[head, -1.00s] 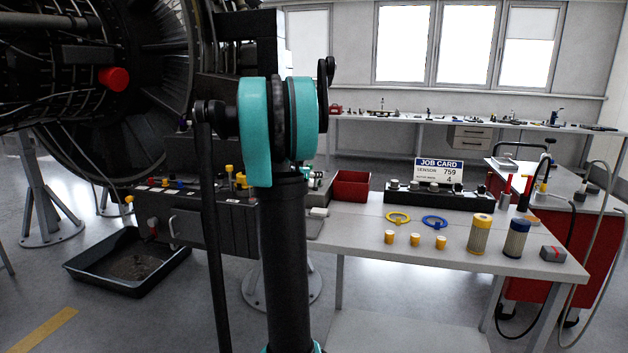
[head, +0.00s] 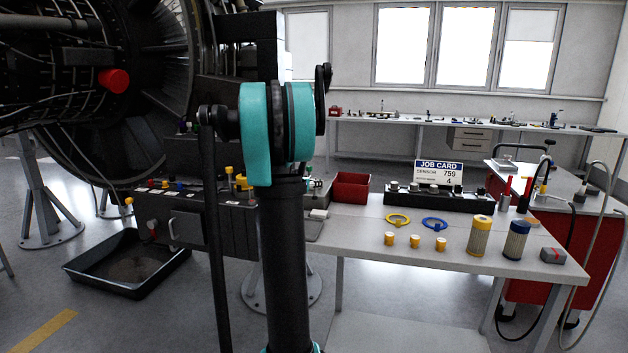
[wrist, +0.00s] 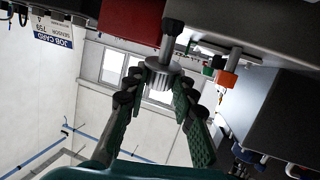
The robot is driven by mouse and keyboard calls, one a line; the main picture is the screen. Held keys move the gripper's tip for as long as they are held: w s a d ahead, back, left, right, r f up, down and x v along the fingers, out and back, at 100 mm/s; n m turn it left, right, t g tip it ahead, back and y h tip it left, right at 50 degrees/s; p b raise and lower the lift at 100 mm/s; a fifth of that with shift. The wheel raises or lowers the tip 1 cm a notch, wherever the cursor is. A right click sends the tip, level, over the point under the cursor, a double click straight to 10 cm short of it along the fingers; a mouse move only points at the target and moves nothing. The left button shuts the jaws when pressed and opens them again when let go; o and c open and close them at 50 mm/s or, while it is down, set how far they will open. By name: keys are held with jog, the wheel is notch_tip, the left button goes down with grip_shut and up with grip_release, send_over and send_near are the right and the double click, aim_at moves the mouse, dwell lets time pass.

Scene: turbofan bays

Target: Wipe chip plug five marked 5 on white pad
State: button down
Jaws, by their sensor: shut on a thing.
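In the wrist view my gripper (wrist: 158,88) is shut on a silver ribbed plug (wrist: 160,78) with a dark stem. I take it for the chip plug; no number on it can be read. In the head view my own arm hides the gripper and the plug. A small white block or pad (head: 318,214) lies on the bench just right of my arm; I cannot tell for sure that it is the white pad. No contact between plug and pad can be seen.
A dark panel box (head: 188,222) with coloured knobs stands left of my arm. A red bin (head: 351,187), a job card (head: 439,173), rings and filters are on the bench (head: 365,245). An orange-capped fitting (wrist: 228,78) is close right of the gripper in the wrist view.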

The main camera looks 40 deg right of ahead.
jog(key=shift+f, duration=2.1)
jog(key=shift+f, duration=0.35)
jog(key=shift+s, duration=0.1)
jog(key=shift+s+d+r, duration=0.1)
jog(key=shift+s+d, duration=0.45)
jog(key=shift+s, duration=0.05)
jog(key=shift+s+d, duration=0.5)
jog(key=shift+s, duration=0.1)
jog(key=shift+w+a+f, duration=0.2)
jog(key=shift+w+a, duration=0.35)
jog(key=shift+w, duration=0.1)
jog(key=shift+w, duration=0.1)
